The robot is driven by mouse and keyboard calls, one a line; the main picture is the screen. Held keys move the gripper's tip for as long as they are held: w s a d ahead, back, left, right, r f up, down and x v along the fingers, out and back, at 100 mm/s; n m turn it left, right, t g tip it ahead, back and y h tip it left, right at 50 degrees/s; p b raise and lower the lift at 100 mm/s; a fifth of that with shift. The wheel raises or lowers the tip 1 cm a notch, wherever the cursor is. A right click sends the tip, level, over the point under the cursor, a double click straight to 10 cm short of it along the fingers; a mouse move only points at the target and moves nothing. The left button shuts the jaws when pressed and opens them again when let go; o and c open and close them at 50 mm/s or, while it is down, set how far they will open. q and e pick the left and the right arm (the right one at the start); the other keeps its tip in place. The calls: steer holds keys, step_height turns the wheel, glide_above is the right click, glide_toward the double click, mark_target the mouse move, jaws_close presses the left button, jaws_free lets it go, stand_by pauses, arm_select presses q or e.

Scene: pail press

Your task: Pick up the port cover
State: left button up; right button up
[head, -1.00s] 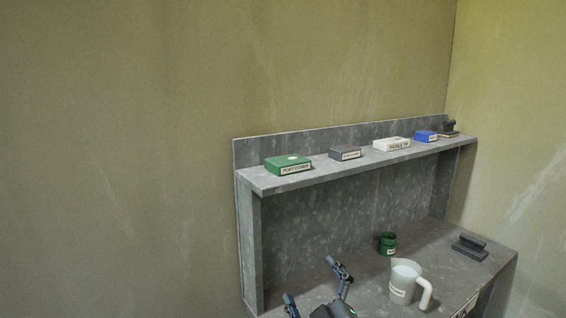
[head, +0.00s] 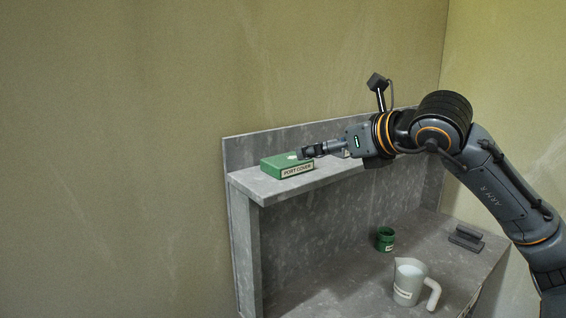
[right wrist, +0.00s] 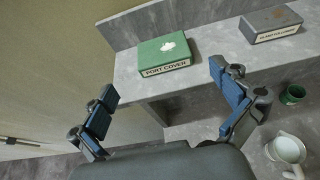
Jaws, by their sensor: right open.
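The port cover is a green box (head: 285,167) with a white label reading PORT COVER and a pale patch on top. It lies on the upper shelf near its left end. It also shows in the right wrist view (right wrist: 165,54), beyond the fingers and framed between them. My right gripper (head: 308,152) is level with the shelf, just right of the port cover in the head view. In the right wrist view its two blue-padded fingers (right wrist: 164,84) are spread wide with nothing between them. The box appears apart from both fingers. My left gripper is not in view.
A grey labelled box (right wrist: 270,24) lies on the shelf right of the port cover. My right arm hides the shelf's right part in the head view. Below stand a green cup (head: 385,240), a white jug (head: 408,282) and a dark handled block (head: 466,238).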

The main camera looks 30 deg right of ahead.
mark_target(288, 159)
steer(key=p+x, duration=0.3)
steer(key=x, duration=0.4)
steer(key=shift+w+f, duration=0.1)
steer(key=shift+w, duration=0.05)
steer(key=shift+w+f, duration=0.15)
steer(key=shift+w, duration=0.1)
steer(key=p+x, duration=0.1)
steer(key=x, duration=0.1)
steer(key=p+x, duration=0.2)
steer(key=shift+w+f, duration=0.15)
steer(key=shift+f, duration=0.35)
steer(key=shift+w+f, duration=0.25)
steer(key=shift+w, duration=0.05)
steer(key=shift+s, duration=0.15)
steer(key=c, duration=0.9)
steer(key=shift+r, duration=0.1)
steer(key=shift+c, duration=0.3)
steer(key=shift+r, duration=0.1)
